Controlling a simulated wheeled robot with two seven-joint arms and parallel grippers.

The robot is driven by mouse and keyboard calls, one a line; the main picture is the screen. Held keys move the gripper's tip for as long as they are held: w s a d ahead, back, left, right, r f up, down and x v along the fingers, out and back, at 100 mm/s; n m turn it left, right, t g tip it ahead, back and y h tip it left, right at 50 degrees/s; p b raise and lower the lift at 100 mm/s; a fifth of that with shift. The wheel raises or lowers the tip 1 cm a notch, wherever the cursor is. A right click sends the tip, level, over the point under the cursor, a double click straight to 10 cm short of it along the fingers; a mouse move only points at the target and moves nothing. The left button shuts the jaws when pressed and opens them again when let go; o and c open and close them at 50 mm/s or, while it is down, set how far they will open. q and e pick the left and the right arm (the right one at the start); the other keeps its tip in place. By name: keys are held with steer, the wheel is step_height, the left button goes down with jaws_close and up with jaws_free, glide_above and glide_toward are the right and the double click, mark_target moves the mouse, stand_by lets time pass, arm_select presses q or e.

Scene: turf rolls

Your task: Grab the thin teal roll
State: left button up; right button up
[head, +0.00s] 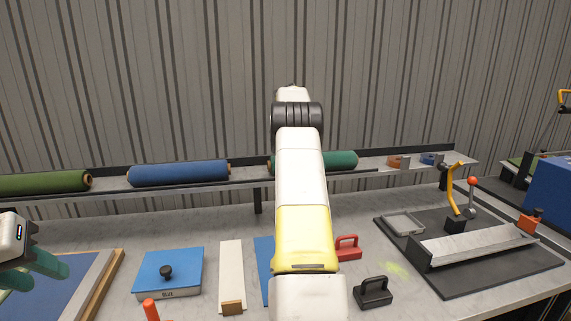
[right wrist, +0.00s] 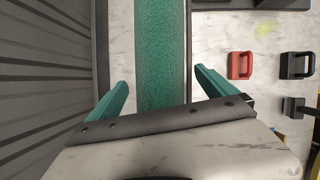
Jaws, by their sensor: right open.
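The teal roll (head: 342,161) lies on the back shelf in the head view, its middle hidden behind my right arm. In the right wrist view the roll (right wrist: 160,55) runs up the middle of the picture. My right gripper (right wrist: 162,88) is open, with one finger on each side of the roll and a gap between each finger and it. Nothing is held. In the head view my right gripper is hidden by the arm. My left gripper (head: 34,272) is at the lower left edge, away from the roll, its fingers apart and empty.
A blue roll (head: 180,172) and a green roll (head: 42,183) lie farther left on the shelf (head: 250,183). A ribbed wall stands close behind. The bench holds a blue box (head: 170,274), red (head: 347,248) and black (head: 373,292) handled blocks, and a black mat (head: 480,272).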

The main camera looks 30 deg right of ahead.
steer(key=c, duration=1.7)
steer(key=shift+c, duration=1.2)
steer(key=shift+r, duration=0.25)
